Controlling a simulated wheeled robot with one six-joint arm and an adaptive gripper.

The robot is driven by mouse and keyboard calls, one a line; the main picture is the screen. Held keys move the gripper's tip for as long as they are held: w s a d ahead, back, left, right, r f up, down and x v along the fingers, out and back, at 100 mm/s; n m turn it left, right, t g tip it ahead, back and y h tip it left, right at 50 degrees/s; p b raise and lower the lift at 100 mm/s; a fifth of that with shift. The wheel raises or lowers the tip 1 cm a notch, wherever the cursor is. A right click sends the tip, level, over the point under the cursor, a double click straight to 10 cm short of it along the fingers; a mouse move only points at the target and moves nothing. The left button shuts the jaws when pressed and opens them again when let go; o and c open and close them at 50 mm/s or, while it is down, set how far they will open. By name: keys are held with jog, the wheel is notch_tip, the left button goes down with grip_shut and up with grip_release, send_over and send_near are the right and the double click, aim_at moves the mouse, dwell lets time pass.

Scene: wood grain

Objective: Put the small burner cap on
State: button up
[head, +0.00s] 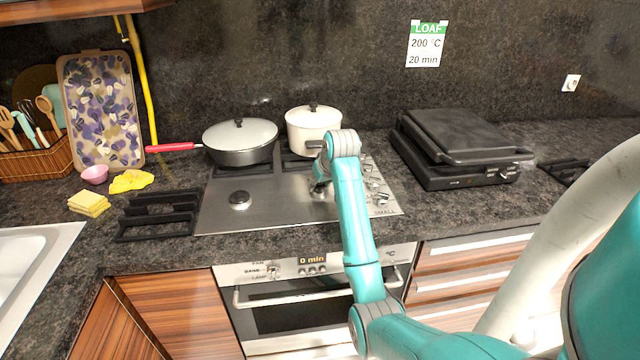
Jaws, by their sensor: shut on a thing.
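The steel hob (270,208) is set in the dark counter, with the word SMALL at its front right corner. My gripper (319,190) points down low over the right front part of the hob. It is shut on what appears to be the small burner cap, which is mostly hidden by the fingers and arm. Whether the cap touches the burner under it cannot be told. A dark round burner (240,198) shows at the front left of the hob.
A lidded pan (240,145) with a red handle and a white pot (312,130) stand at the back of the hob. Black grates (158,214) lie left of it. A black grill (458,147) stands to the right; knobs (376,184) line the hob's right side.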

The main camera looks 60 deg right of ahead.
jog(key=shift+f, duration=0.8)
jog(key=o, duration=1.2)
jog(key=shift+o, duration=0.2)
jog(key=v, duration=0.7)
jog(key=shift+r, duration=0.25)
jog(key=shift+s, duration=0.15)
